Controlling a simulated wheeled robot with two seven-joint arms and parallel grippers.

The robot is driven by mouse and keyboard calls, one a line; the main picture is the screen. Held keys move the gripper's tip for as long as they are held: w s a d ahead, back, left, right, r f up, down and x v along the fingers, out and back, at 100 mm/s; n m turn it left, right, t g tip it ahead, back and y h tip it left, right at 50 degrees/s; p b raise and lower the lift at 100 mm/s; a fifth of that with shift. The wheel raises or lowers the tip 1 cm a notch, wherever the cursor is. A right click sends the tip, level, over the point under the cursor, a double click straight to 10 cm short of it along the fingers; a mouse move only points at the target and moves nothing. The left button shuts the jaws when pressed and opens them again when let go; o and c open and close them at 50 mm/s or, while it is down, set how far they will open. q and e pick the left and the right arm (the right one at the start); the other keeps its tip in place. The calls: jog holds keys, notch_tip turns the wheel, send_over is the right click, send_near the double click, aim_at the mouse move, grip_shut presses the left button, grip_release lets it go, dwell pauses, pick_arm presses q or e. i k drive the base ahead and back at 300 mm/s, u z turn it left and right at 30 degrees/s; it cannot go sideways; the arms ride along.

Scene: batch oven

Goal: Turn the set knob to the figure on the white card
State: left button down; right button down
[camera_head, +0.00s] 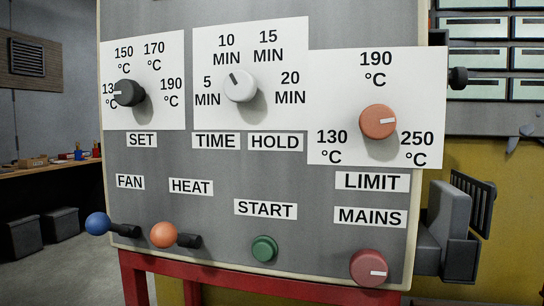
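The set knob (128,93) is black and sits at the upper left of the grey panel, above the SET label (141,140). Its white pointer mark points left, toward the partly covered 130 °C figure. Its scale plate (174,120) also reads 150, 170 and 190 °C. I cannot make out a separate white card with a single figure in this view; the white plates here are scales and labels. Neither of my grippers is in view.
Nearby are the white TIME knob (240,86), orange LIMIT knob (378,122), red MAINS knob (369,268) and green START button (264,249). Blue-ended FAN (97,224) and orange-ended HEAT (164,235) levers stick out at lower left. Space before the set knob looks clear.

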aim_at(127, 93)
jog(key=z, duration=3.95)
jog(key=k, duration=2)
jog(key=u, duration=1.5)
